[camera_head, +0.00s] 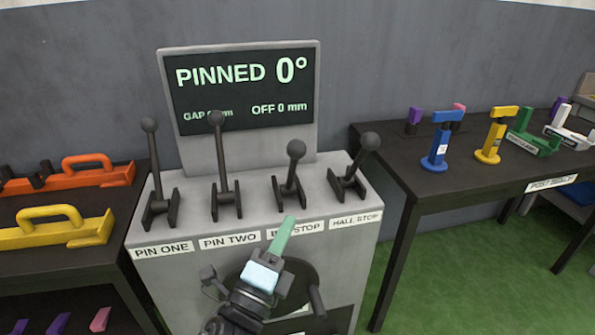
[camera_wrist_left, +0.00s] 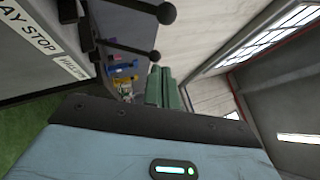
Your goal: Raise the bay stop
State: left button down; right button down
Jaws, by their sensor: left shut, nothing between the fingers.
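The bay stop lever (camera_head: 291,177) is the third of the levers on the grey console (camera_head: 150,222). It is short in the view, with a dark round knob, and leans toward me. Its label (camera_head: 296,230) is partly hidden behind my left gripper; "AY STOP" (camera_wrist_left: 28,32) shows in the left wrist view. My left gripper (camera_head: 290,220), with pale green fingers, is shut and empty. In the head view it overlaps the label, below the lever's bracket and apart from the knob. Its fingers also show in the left wrist view (camera_wrist_left: 165,85).
The pin one lever (camera_head: 154,165) and pin two lever (camera_head: 222,155) stand nearly upright; the hall stop lever (camera_head: 355,165) leans. A screen (camera_head: 240,90) reads "PINNED 0°", "OFF 0 mm". Dark tables flank the console, the left with orange (camera_head: 90,178) and yellow handled pieces (camera_head: 60,232).

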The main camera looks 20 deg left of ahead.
pick_arm(q)
jog(key=w+a+r+p, duration=0.2)
jog(key=w+r, duration=0.3)
jog(key=w, duration=0.5)
jog(key=shift+w, duration=0.4)
pick_arm(e)
jog(key=shift+s+a+r, duration=0.1)
jog(key=shift+s+r, duration=0.05)
jog(key=shift+r, duration=0.8)
jog(key=shift+r, duration=0.1)
